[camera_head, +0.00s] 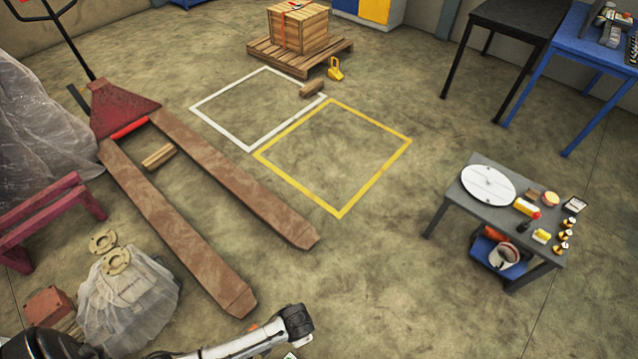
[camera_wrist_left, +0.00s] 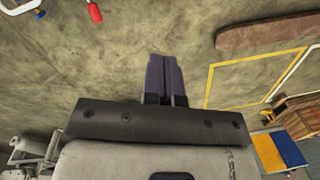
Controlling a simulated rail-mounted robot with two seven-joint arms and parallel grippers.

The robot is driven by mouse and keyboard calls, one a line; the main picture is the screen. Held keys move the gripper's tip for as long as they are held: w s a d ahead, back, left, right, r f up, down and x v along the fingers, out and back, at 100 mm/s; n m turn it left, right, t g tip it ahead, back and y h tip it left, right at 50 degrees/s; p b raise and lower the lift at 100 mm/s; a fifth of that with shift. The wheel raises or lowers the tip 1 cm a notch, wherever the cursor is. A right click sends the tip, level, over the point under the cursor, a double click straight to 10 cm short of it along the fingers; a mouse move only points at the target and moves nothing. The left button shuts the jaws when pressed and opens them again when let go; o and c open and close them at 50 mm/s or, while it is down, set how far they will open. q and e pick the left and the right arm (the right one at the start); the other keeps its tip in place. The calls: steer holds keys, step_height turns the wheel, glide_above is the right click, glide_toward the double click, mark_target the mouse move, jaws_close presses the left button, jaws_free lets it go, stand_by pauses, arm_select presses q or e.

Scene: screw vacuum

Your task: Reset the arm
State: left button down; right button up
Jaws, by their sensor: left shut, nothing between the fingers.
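My left arm shows at the bottom of the head view, coming in from the left; its fingers cannot be made out there. In the left wrist view my left gripper (camera_wrist_left: 165,75) is shut, its two dark fingers side by side with nothing between them, over bare floor. My right arm and gripper are in neither view.
A pallet jack (camera_head: 225,185) lies ahead on the left. A small grey table (camera_head: 455,190) with a white disc (camera_head: 488,185) and several small items stands at right. A plastic-wrapped bundle (camera_head: 130,305) is near my left arm.

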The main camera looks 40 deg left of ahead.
arm_select(q)
step_height(320, 180, up, 14)
steer(key=w+f+t+h, duration=0.1)
steer(key=w+t, duration=0.1)
steer(key=t, duration=0.1)
step_height(320, 180, up, 8)
steer(key=s+a+n+t, duration=0.1)
steer(key=n+t, duration=0.1)
steer(key=s+a+n+g, duration=0.1)
steer(key=s+a, duration=0.1)
steer(key=s, duration=0.6)
step_height(320, 180, up, 26)
steer(key=p, duration=2.6)
steer(key=shift+r+p, duration=0.2)
steer(key=shift+p, duration=0.2)
